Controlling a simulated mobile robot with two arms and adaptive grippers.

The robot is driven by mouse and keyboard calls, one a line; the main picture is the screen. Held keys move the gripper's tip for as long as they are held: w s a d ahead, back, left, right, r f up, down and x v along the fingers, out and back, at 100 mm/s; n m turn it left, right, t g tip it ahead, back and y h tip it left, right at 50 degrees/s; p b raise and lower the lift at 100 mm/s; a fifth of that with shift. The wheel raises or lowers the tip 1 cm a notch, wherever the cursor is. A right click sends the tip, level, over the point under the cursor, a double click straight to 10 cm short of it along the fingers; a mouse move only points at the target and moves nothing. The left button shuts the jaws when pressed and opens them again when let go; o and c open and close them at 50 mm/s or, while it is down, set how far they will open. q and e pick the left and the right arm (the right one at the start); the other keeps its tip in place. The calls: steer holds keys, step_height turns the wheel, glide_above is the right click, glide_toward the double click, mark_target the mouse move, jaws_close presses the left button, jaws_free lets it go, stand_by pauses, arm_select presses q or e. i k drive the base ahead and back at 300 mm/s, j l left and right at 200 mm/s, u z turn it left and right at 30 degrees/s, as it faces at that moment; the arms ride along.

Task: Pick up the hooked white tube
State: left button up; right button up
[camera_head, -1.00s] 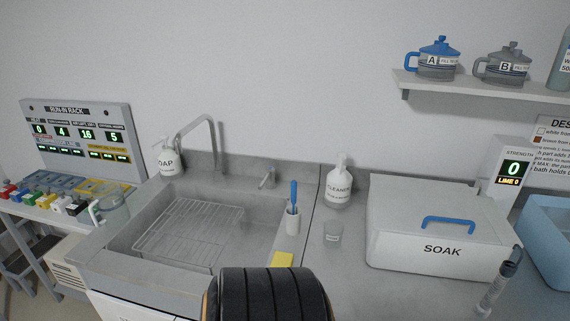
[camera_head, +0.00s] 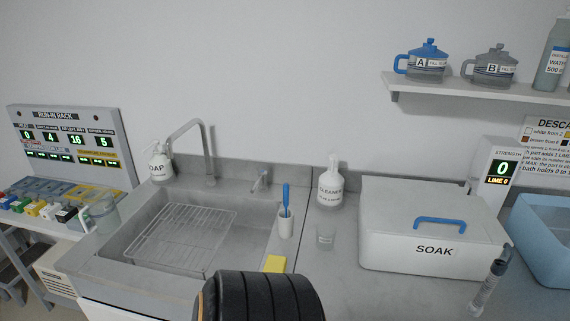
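A small white hooked piece (camera_head: 86,218) shows at the far left, at the right end of the low rack and against the left side of a clear jar. It looks like the hooked white tube, but it is small and its lower part is unclear. Neither of my grippers is in view. A black ribbed rounded part fills the bottom middle and hides the counter's front edge there.
A sink with a wire grid (camera_head: 180,236) and tall faucet (camera_head: 207,150) lies right of the jar (camera_head: 104,211). A soap bottle (camera_head: 159,166), brush cup (camera_head: 286,222), yellow sponge (camera_head: 275,264), cleaner bottle (camera_head: 329,188) and SOAK box (camera_head: 430,252) stand around it.

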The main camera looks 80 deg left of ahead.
mark_target(499, 266)
steer(key=l+u, duration=0.15)
steer(key=l, duration=0.3)
steer(key=l+u, duration=0.15)
steer(key=l, duration=0.3)
steer(key=k+l+u, duration=0.2)
steer(key=l, duration=0.25)
steer(key=l+u, duration=0.15)
steer(key=l, duration=0.3)
